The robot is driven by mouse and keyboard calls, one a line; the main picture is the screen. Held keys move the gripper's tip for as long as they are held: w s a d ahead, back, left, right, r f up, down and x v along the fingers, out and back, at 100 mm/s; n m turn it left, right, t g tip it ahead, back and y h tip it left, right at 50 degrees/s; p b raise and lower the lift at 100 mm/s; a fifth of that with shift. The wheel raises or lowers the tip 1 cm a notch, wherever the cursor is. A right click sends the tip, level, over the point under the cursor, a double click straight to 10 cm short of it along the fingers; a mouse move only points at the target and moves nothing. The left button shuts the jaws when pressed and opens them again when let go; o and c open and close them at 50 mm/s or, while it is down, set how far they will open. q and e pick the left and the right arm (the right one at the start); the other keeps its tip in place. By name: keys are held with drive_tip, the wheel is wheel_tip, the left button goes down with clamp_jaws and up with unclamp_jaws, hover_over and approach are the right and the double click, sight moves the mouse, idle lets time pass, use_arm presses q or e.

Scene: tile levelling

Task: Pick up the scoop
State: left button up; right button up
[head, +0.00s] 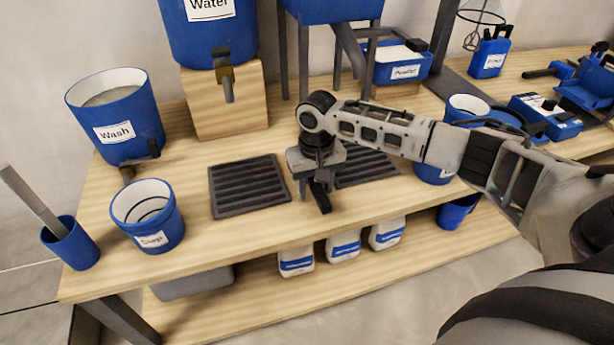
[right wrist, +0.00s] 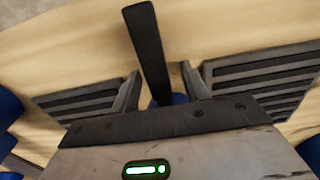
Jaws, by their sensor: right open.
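The scoop shows only in part, under my right gripper (head: 316,182). Its dark handle (head: 321,197) points toward the table's front edge. In the right wrist view the handle (right wrist: 149,50) reaches up the picture from between the two fingers of the right gripper (right wrist: 162,92). A bit of blue, likely the scoop's body (right wrist: 173,98), shows between the fingers; the rest is hidden behind the gripper. The right gripper is open, pointing down, with the handle between its fingers. I cannot tell whether a finger touches it. My left gripper is in neither view.
Dark slotted trays lie left (head: 248,184) and right (head: 362,166) of the gripper. A blue cup (head: 148,214) and the Wash bucket (head: 116,115) stand at left. The Water tank (head: 212,35) sits behind on a wooden block (head: 225,100). Bare tabletop (head: 240,225) runs along the front.

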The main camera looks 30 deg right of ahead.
clamp_jaws()
drive_tip(key=shift+r, duration=0.1)
